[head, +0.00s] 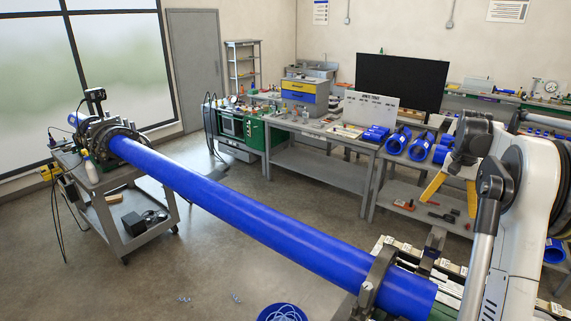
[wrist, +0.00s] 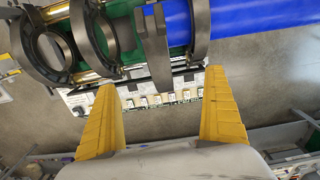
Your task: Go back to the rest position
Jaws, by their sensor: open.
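My gripper (head: 451,192) shows at the right in the head view, at the end of my folded white arm, with yellow fingers pointing down. In the wrist view its two yellow fingers (wrist: 168,118) stand wide apart with nothing between them. A long blue pipe (head: 230,198) runs from the cart at the left to the clamp at the lower right. In the wrist view the pipe (wrist: 245,17) lies at the top, beyond the fingertips and apart from them. Dark clamp rings (wrist: 90,30) show beside it. My arm hides part of the right side in the head view.
A grey cart (head: 130,215) holds the pipe's far end. Workbenches (head: 330,165) with tools and short blue pipe pieces (head: 397,140) line the back wall. The floor between pipe and benches is mostly clear.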

